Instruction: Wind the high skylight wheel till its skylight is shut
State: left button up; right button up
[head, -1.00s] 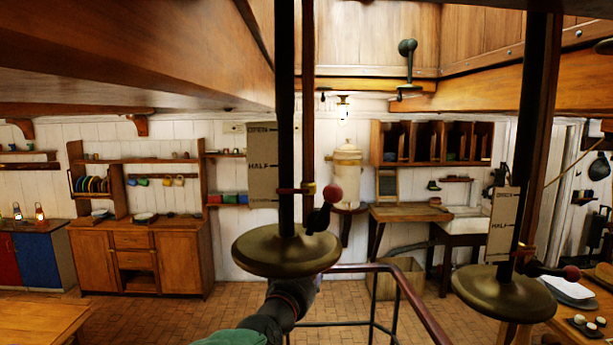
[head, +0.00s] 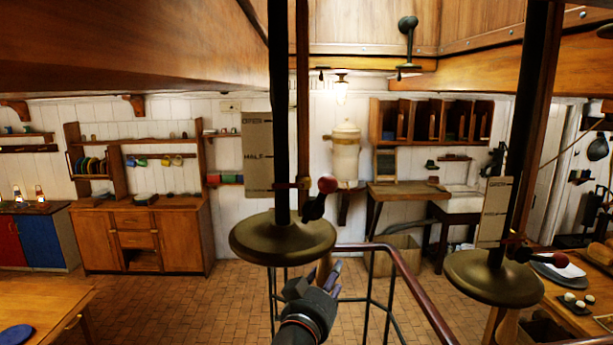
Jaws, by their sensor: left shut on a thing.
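Two brass wheels hang on dark vertical shafts: a left wheel (head: 283,240) and a right wheel (head: 493,279). I cannot tell which is the high skylight's. My left gripper (head: 325,278) is just under the left wheel's near right rim, shut on its downward wooden handle (head: 323,267). The fingers partly hide this handle. A scale board (head: 257,165) beside the left shaft reads OPEN at the top and HALF midway. A red collar (head: 292,185) sits near its bottom. A red-knobbed lever (head: 327,186) stands above the wheel. My right gripper is out of view.
A dark red rail (head: 400,265) runs close behind and right of my gripper. The right wheel has its own scale board (head: 494,211) and lever. A heavy wooden beam (head: 130,45) hangs at upper left. The tiled floor (head: 190,305) is open.

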pick_arm(q)
jog(key=v, duration=0.3)
jog(key=shift+w+a+r, duration=0.1)
jog(key=shift+w+r, duration=0.1)
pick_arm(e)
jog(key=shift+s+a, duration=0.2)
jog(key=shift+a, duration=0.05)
